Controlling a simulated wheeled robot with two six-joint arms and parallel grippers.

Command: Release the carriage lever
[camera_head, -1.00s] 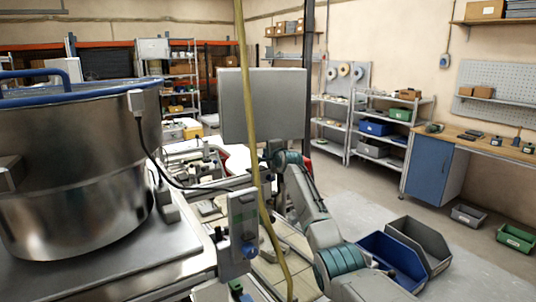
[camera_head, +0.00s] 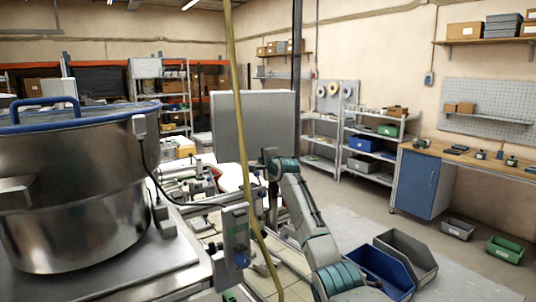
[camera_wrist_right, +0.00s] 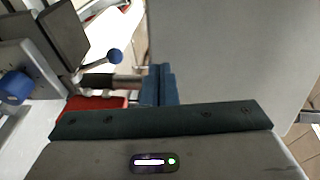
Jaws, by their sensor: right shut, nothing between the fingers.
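A lever with a round blue knob (camera_wrist_right: 115,56) shows in the right wrist view, on a thin metal rod beside a dark block. A dark green grip on a metal bar (camera_wrist_right: 100,80) lies just below it. I cannot tell which of these is the carriage lever. My right gripper (camera_wrist_right: 160,70) is shut and empty, its blue fingers to the right of the knob and apart from it. My left gripper is not in view.
A large steel drum (camera_head: 75,200) with a blue rim stands at left. A yellow hose (camera_head: 243,130) hangs across the middle. A grey panel (camera_head: 275,125) stands behind the arm.

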